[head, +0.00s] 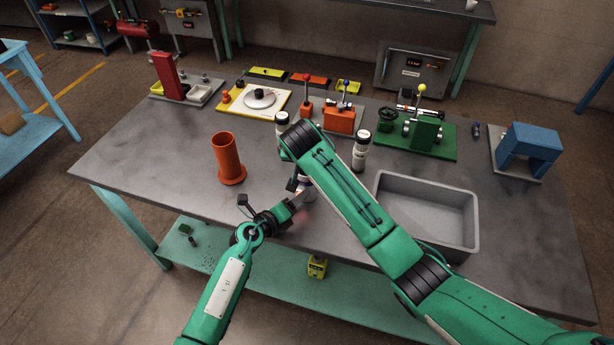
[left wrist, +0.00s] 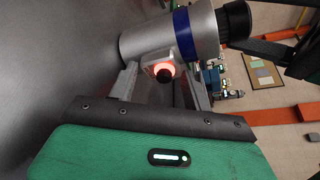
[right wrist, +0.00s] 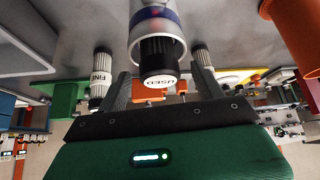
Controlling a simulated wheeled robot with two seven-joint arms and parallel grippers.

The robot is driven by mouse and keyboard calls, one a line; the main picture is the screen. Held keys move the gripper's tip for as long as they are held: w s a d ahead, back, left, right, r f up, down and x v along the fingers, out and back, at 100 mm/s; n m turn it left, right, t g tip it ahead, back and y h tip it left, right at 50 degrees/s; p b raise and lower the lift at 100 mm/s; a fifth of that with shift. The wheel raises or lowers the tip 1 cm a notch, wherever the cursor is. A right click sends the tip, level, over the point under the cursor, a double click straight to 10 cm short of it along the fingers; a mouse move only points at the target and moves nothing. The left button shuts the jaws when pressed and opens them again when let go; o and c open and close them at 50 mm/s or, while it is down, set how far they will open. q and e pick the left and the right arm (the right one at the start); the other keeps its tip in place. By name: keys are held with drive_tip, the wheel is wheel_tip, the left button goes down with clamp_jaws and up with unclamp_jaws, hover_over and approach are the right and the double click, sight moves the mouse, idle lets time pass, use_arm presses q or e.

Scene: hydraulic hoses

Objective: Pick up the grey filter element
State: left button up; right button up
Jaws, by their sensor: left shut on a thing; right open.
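A grey metal cylinder with a blue band (left wrist: 187,36) is held at its side by my left gripper (left wrist: 160,78). A dark grey ribbed filter element with a white end marked USED (right wrist: 158,65) sticks out of the cylinder's open end. My right gripper (right wrist: 163,85) is open, with its fingers on either side of the element's end; whether they touch it I cannot tell. In the head view my left gripper (head: 297,203) is near the table's front edge, and my right arm hides much of the cylinder. Two white-and-dark filters (head: 361,151) (head: 282,122) stand on the table; one reads FINE (right wrist: 98,75).
An orange tube (head: 228,160) stands to the left. A grey open bin (head: 428,197) is at the right, empty. Valve stands, a green pump block (head: 422,135) and a blue block (head: 529,145) line the back. The table's left front (head: 135,175) is clear.

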drive_tip(key=shift+c, duration=0.2)
drive_tip(key=c, duration=1.3)
wheel_tip(320, 180, up, 18)
drive_tip(key=shift+r, duration=0.1)
drive_tip(key=shift+c, duration=0.2)
use_arm(q)
drive_tip(key=o, duration=1.2)
